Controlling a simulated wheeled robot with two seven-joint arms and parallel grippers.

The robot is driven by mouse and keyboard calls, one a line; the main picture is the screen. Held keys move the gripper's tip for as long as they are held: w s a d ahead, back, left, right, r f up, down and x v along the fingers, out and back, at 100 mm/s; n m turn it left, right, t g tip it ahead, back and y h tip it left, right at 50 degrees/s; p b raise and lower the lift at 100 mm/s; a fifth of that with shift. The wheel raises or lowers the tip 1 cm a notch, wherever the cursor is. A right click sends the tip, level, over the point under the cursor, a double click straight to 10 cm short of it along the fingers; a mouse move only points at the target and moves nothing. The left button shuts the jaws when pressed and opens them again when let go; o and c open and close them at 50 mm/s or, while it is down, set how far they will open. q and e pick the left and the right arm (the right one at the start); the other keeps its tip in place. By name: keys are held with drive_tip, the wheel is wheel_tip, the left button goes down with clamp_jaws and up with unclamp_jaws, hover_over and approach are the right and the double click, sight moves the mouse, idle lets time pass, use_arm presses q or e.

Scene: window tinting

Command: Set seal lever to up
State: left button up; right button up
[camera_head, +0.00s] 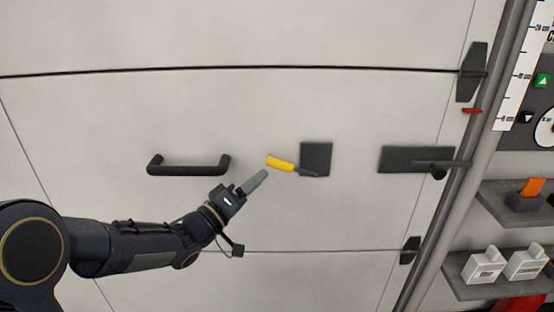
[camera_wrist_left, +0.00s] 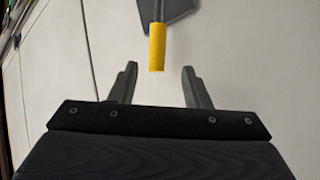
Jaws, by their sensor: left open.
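The seal lever has a yellow grip (camera_head: 280,163) and a dark square base plate (camera_head: 316,157) on the pale door panel. In the head view the lever points left and slightly up from its pivot. My left gripper (camera_head: 256,181) is just left of and below the yellow grip, apart from it. In the left wrist view the yellow grip (camera_wrist_left: 157,46) lies ahead, between the lines of the two fingers of my left gripper (camera_wrist_left: 158,75), which are apart with nothing between them. My right gripper is in neither view.
A black bar handle (camera_head: 188,168) is on the panel left of the lever. A dark latch plate (camera_head: 400,158) is to the right, by a vertical pole. Shelves with white boxes (camera_head: 483,266) and an orange item (camera_head: 531,187) are at the far right.

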sight(275, 167)
use_arm(q)
drive_tip(key=x, duration=0.8)
drive_tip(key=shift+s+d+p, duration=0.1)
drive_tip(key=shift+d+p, duration=0.15)
drive_tip(key=shift+p, duration=0.15)
clamp_jaws()
